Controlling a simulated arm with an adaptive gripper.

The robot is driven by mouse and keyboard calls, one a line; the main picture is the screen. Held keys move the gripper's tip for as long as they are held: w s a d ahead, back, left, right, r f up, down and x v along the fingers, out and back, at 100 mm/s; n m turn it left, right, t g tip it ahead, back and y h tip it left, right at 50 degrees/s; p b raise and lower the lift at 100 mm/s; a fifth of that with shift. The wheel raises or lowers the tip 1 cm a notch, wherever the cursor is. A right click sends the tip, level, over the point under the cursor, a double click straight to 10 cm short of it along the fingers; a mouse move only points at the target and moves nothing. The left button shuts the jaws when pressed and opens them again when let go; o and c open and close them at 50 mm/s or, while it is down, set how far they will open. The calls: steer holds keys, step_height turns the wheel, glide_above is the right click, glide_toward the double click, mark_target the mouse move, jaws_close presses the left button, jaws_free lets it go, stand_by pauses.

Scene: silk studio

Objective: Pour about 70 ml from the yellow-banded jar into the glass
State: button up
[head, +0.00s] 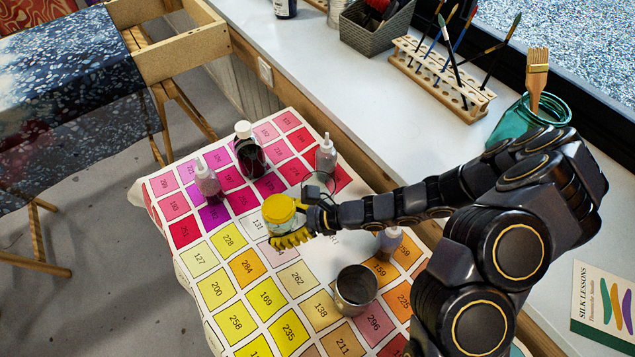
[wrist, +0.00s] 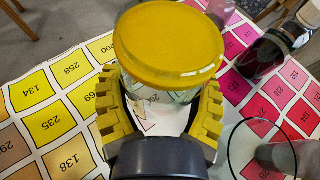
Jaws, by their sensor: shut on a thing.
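The jar (head: 279,214) is clear with a yellow round top and looks upright, over the middle of the colour-chart cloth. In the wrist view the jar (wrist: 168,42) sits between the yellow fingers of my gripper (wrist: 163,100), which are shut on its sides. In the head view my gripper (head: 291,238) reaches it from the right. I cannot tell whether the jar touches the cloth, or how full it is. The glass (head: 319,181) is clear and stands just behind and right of the jar, partly behind my arm. Its rim also shows lower right in the wrist view (wrist: 231,152).
A metal cup (head: 356,289) stands in front right. A dark bottle with a white cap (head: 249,152) and squeeze bottles (head: 207,182), (head: 326,157), (head: 390,240) stand around on the cloth (head: 208,262). The front left of the cloth is clear.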

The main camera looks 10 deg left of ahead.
mark_target(297, 220)
steer(key=s+d, duration=0.1)
steer(key=d, duration=0.5)
steer(key=shift+s+d+f, duration=0.15)
steer(key=shift+s+d, duration=0.05)
steer(key=shift+d, duration=0.1)
steer(key=r+m+g, duration=0.1)
steer(key=w+r+m, duration=0.1)
steer(key=w+r+m+g, duration=0.1)
steer(key=m, duration=0.1)
steer(key=shift+w+a+r+g, duration=0.1)
steer(key=shift+w+r+g, duration=0.15)
steer(key=shift+r+g, duration=0.1)
steer(key=m, duration=0.1)
steer(key=f+m+g, duration=0.1)
steer(key=m+g, duration=0.1)
steer(key=m, duration=0.1)
steer(key=shift+w+f+g, duration=0.15)
steer(key=shift+f+g, duration=0.1)
stand_by(0.6)
